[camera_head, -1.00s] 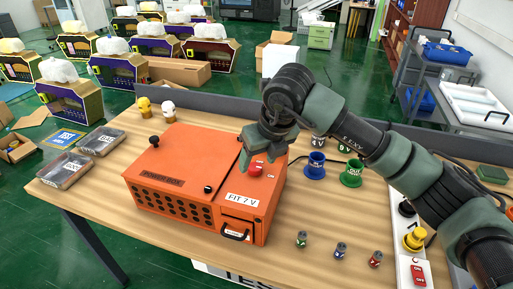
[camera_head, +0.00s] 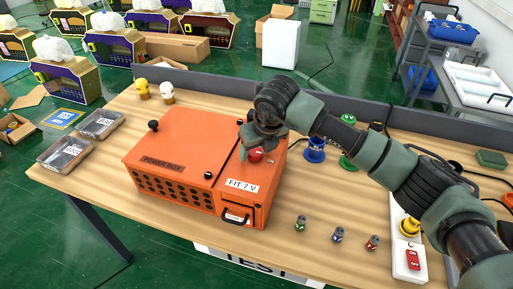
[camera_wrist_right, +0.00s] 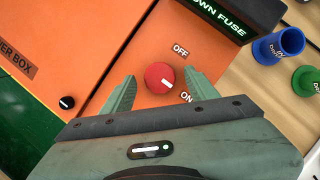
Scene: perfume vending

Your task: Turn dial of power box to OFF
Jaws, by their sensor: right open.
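The orange power box (camera_head: 170,175) stands on the wooden table, labelled "POWER BOX" and "FIT 7 V". Its red dial (camera_head: 256,155) is on the right part of the top and shows in the wrist view (camera_wrist_right: 160,77). The dial's white mark points down and right, toward the "ON" label (camera_wrist_right: 187,97); the "OFF" label (camera_wrist_right: 180,50) is above it. My right gripper (camera_head: 254,148) is over the dial. In the wrist view its open fingers (camera_wrist_right: 158,85) stand on either side of the dial, with gaps. My left gripper is not in view.
A black "BLOWN FUSE" display (camera_wrist_right: 232,22) is beside the dial. Blue (camera_head: 314,152) and green (camera_head: 349,158) holders stand to the right. Small fuses (camera_head: 337,235) lie in front. A switch strip (camera_head: 405,245) is at the right.

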